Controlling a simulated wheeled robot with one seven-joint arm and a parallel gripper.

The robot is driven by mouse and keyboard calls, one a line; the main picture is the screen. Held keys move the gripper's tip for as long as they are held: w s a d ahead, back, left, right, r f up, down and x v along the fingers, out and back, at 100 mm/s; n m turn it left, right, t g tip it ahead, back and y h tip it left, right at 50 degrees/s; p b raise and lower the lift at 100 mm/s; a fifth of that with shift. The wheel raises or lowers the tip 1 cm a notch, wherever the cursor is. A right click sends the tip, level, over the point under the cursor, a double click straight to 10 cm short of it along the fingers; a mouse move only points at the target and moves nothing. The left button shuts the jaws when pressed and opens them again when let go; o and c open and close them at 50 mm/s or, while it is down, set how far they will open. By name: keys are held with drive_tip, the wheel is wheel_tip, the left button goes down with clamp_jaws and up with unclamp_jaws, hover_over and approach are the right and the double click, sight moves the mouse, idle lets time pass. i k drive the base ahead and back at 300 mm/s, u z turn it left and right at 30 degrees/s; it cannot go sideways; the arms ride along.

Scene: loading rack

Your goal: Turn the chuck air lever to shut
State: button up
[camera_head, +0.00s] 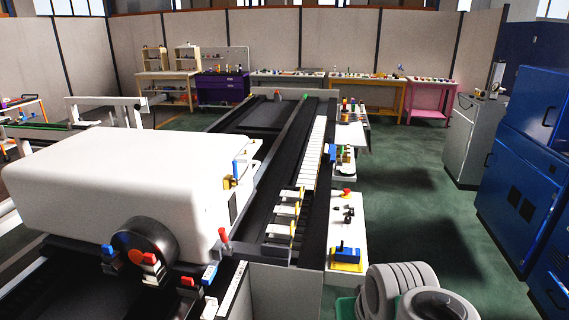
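A dark round chuck (145,248) with several red, white and blue blocks around it sits at the front of a large white machine housing (110,175). Two lever-like parts stand by the housing's right side. One is a blue upright handle (236,172) with a yellow part at its base. The other is a red-tipped lever (223,236) standing upright at the housing's lower right corner. I cannot tell which of them is the chuck air lever, and the angle of either is too small to judge. My gripper is not in view.
A long dark rack (262,205) with pale bars runs away from me. A white side panel (346,222) carries a red knob, black knobs and a blue-yellow block. Grey rings (402,290) stand at lower right. Blue cabinets (525,160) line the right; green floor between is clear.

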sight(235, 171)
drive_tip(key=z, duration=0.3)
drive_tip(key=i, duration=1.65)
drive_tip(key=u, duration=2.75)
